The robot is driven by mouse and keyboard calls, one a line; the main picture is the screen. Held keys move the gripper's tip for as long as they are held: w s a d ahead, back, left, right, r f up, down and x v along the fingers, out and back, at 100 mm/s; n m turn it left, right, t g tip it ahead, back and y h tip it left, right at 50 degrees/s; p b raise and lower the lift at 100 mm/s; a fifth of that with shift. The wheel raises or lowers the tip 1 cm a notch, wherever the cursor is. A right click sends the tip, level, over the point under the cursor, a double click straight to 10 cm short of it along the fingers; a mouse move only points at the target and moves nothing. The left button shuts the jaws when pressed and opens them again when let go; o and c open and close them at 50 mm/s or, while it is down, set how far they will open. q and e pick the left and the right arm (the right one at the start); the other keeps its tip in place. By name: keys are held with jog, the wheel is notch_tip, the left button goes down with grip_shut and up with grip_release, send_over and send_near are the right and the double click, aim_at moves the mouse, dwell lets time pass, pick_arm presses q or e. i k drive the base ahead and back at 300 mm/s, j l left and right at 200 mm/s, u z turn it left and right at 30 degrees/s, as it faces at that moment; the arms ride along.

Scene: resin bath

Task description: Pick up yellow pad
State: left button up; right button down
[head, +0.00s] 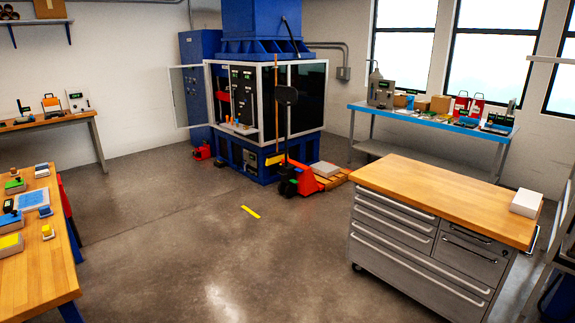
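A flat pad with a yellow top (10,242) lies on the wooden table (42,272) at the left edge of the head view. The picture's edge cuts off part of it. A small yellow block with a lighter top (47,232) stands to its right on the same table. Neither of my grippers is in view.
Blue items, a light blue tray (32,200) and a green pad (14,186) share the left table. A wooden-topped drawer cabinet (440,195) stands at the right. A red pallet jack (297,182) stands by the blue machine (265,45).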

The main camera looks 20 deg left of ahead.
aim_at(48, 235)
jog(key=i+j+u, duration=0.2)
jog(key=u, duration=0.2)
jog(key=i+u, duration=0.75)
jog(key=i+l+u, duration=0.15)
jog(key=i+u, duration=0.5)
jog(key=i, duration=0.35)
jog(key=i+u, duration=0.2)
jog(key=i, duration=0.4)
jog(key=i+l+u, duration=0.1)
jog(key=i+u, duration=0.15)
jog(key=i, duration=0.35)
jog(key=i+l+u, duration=0.15)
jog(key=i+u, duration=0.25)
jog(key=i, duration=0.15)
